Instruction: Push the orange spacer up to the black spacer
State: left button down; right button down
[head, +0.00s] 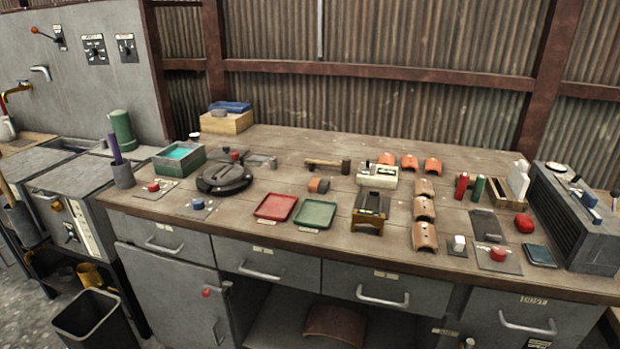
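I cannot make out a clearly recognisable orange spacer or black spacer in the head view. A small rounded orange-and-dark piece (319,185) lies mid-bench, but I cannot tell whether it is a spacer. Several orange-brown curved pieces (424,235) sit right of the middle, some in a column and some in a row behind. A round black lidded object (225,178) sits on the left part of the bench. Neither of my grippers is in view.
The wooden bench (290,150) is crowded. A red tray (276,207) and a green tray (315,214) lie near its front edge. A hammer (328,164) lies behind them. A grey ribbed box (575,220) stands at the right end. A corrugated wall closes the back.

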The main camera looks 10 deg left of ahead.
aim_at(313, 186)
jog(key=i+u, duration=0.15)
jog(key=u, duration=0.2)
jog(key=i+l+u, duration=0.15)
jog(key=u, duration=0.2)
jog(key=i+l+u, duration=0.15)
jog(key=u, duration=0.2)
